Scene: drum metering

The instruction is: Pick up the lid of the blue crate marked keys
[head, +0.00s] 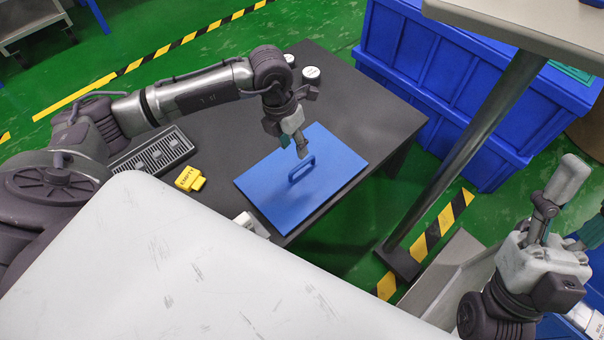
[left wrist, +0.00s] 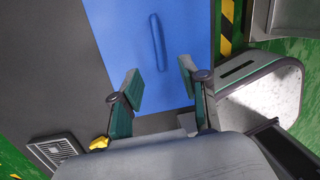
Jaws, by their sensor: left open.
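The blue lid (head: 328,170) is a flat panel with a raised bar handle (head: 301,171). It lies on the dark table, and no keys marking can be read on it. My left gripper (head: 296,145) is open and empty above the lid, just behind the handle in the head view. In the left wrist view the lid (left wrist: 180,40) and its handle (left wrist: 158,42) show ahead of the parted fingers (left wrist: 160,84). My right gripper (head: 578,205) is at the far right, away from the table, with its fingers apart and nothing visible between them.
The dark table (head: 385,115) also holds a yellow tag (head: 190,178), a grey grated tray (head: 155,152) and two small jars (head: 311,74). Large blue crates (head: 445,85) stand behind it. A metal post (head: 465,150) under a raised tabletop (head: 530,22) stands to the right.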

